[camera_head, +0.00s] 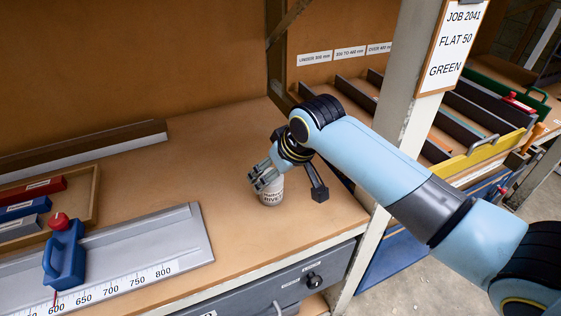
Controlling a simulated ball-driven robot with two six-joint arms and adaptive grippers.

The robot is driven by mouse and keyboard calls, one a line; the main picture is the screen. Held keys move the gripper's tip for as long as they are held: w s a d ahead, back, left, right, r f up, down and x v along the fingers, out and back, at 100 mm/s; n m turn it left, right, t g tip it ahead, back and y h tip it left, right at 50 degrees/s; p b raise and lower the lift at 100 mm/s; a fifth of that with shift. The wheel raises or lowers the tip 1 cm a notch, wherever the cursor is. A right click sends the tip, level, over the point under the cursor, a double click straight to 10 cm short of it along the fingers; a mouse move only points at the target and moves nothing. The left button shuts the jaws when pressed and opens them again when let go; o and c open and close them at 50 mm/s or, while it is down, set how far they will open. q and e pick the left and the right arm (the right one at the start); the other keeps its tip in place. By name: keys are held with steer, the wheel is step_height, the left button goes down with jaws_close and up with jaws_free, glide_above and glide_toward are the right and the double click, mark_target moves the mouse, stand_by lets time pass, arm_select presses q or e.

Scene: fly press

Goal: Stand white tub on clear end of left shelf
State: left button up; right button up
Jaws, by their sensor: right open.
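The white tub (270,194), with dark lettering on its side, stands upright on the wooden shelf (220,230), near the shelf's right end. My right gripper (263,182) is at the tub's upper part, its fingers open and pointing down to the left. The fingers hide the tub's top and part of its left side. I cannot tell whether they touch it. My left gripper is not in view.
A grey steel rule plate (180,238) with a blue holder (66,255) lies at the left. Behind it is a wooden tray (92,178) of coloured blocks. A dark block-ended piece (319,190) is just right of the tub. A post (410,110) stands at the right.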

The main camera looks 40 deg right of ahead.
steer(key=v, duration=0.4)
steer(key=shift+s+r, duration=0.15)
steer(key=shift+r, duration=0.1)
